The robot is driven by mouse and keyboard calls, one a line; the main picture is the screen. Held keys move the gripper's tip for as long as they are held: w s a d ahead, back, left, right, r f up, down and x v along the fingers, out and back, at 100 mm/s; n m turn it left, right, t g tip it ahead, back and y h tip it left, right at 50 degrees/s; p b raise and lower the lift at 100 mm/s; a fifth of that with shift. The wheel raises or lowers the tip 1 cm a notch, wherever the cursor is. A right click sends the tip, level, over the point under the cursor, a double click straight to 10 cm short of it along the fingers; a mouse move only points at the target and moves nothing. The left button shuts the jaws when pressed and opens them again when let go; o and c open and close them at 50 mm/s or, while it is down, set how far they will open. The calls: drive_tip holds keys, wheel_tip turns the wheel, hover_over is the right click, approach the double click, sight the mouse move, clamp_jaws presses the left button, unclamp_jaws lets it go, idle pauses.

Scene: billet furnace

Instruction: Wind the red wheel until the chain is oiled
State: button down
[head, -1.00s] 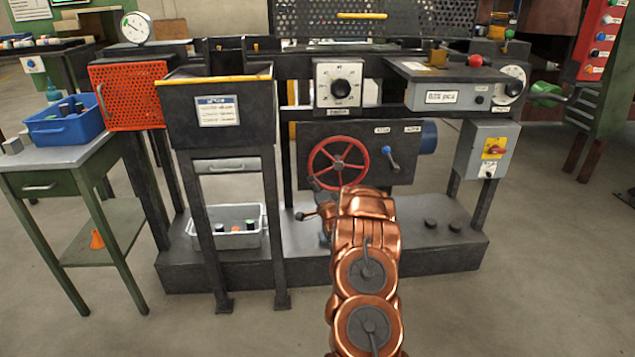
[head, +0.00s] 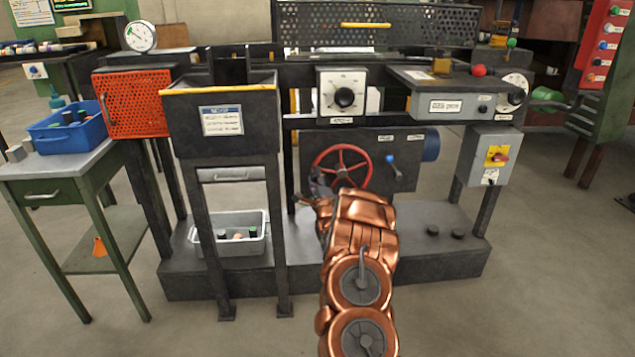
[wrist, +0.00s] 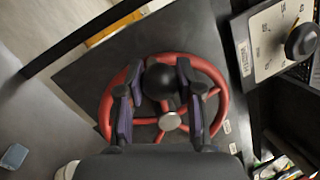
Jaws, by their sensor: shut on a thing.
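The red wheel (head: 343,149) is mounted on the front of a dark machine housing, below the middle dial. It has a spoked rim and a grey hub, which also show in the wrist view (wrist: 223,95). A round black knob (wrist: 160,82) stands off the wheel's rim. My gripper (wrist: 160,74) is shut on this knob, one dark finger on each side of it. In the head view my gripper (head: 317,187) is at the wheel's lower left, partly hidden by my copper arm. The chain and any oil on it cannot be made out.
A blue-handled lever (head: 392,166) sits just right of the wheel. A dial box (head: 343,94) is above it, and a grey switch box (head: 488,157) is to the right. A grey bin (head: 230,238) stands on the base at left. The floor in front is clear.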

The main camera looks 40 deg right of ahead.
drive_tip(key=shift+r, duration=0.3)
drive_tip(key=c, duration=0.7)
unclamp_jaws()
drive_tip(key=shift+f, duration=0.1)
drive_tip(key=shift+c, duration=0.2)
drive_tip(key=v, duration=1.2)
drive_tip(key=shift+f, duration=0.1)
